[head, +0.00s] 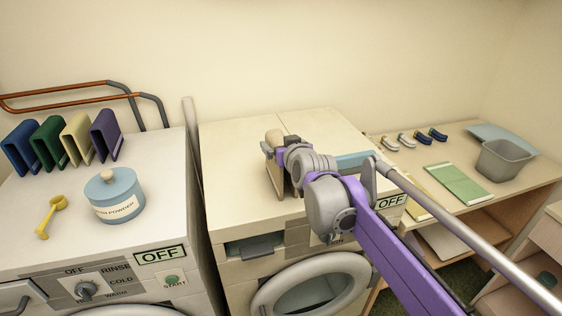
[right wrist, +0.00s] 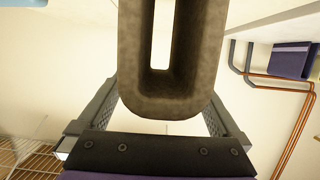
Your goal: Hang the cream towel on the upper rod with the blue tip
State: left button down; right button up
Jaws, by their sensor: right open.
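A folded beige-cream towel (head: 275,143) is at my right gripper (head: 280,150), above the top of the right washing machine. In the right wrist view the cream towel (right wrist: 174,102) looks shaded brown, a narrow loop with an open slot. It sits between the spread fingers of the right gripper (right wrist: 160,120), with a gap beside each finger low down. Two copper rods with grey bent ends run along the wall at the left; one, the upper rod (head: 60,90), is higher. My left gripper is not in view.
Blue (head: 20,147), green (head: 48,143), pale yellow (head: 77,139) and purple (head: 106,135) folded towels stand in a row on the left machine (head: 165,190). A powder tub (head: 114,198) and yellow scoop (head: 47,218) are nearer. A grey bin (head: 506,160) stands on the right shelf.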

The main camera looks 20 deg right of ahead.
jog(key=shift+w, duration=0.2)
jog(key=shift+s, duration=0.15)
jog(key=shift+c, duration=1)
grip_shut()
